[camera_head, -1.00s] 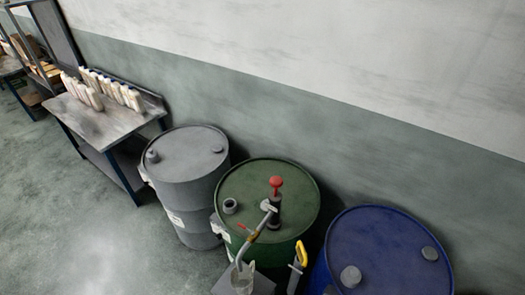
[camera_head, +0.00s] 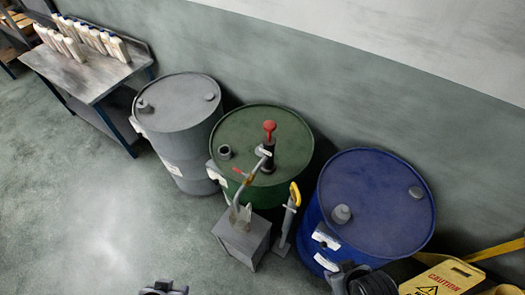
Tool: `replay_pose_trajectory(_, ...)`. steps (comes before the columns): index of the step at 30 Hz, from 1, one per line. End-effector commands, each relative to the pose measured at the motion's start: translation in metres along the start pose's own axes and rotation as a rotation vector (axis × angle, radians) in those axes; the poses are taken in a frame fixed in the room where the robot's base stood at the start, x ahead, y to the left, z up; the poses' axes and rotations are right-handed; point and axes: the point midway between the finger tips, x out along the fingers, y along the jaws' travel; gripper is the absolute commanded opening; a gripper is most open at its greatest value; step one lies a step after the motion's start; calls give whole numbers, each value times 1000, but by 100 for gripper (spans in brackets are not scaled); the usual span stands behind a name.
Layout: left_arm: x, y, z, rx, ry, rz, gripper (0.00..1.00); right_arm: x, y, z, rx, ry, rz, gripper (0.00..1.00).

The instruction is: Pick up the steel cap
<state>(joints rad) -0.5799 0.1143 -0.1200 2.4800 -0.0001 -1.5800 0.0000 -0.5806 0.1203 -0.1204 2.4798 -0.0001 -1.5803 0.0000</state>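Round caps show on the drums in the head view. The blue drum (camera_head: 375,190) has a grey cap (camera_head: 341,214) near its front rim and another cap (camera_head: 416,192) at its right side. The grey drum (camera_head: 180,95) has a cap (camera_head: 143,106) at left and a smaller one (camera_head: 210,97) at right. I cannot tell which is the steel cap. My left gripper (camera_head: 164,288) is cut off at the bottom edge, well in front of the drums. My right gripper (camera_head: 347,275) is low in front of the blue drum, apart from its caps. Neither gripper's opening can be made out.
The green drum (camera_head: 288,130) carries a red-handled pump (camera_head: 268,145) and a ring-shaped fitting (camera_head: 224,152). A grey box (camera_head: 243,240) and a yellow-handled tool (camera_head: 290,212) stand before it. A yellow caution sign (camera_head: 440,280) is at lower right. The left floor is clear.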

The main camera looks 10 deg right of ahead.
Motion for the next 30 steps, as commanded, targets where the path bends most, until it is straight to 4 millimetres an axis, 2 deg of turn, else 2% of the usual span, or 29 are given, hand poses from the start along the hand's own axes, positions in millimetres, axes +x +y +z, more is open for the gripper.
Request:
replay_pose_trajectory(11,0,-3,1,11,-1,-9,43,0,0,0,0,0,0,45)
replay_pose_trajectory(14,0,-3,1,11,-1,-8,43,0,0,0,0,0,0,57)
replay_pose_trajectory(22,0,-2,0,7,-1,-6,43,0,0,0,0,0,0,99)
replay_pose_trajectory(30,0,0,0,-2,0,1,43,0,1,-2,3,5,1,100)
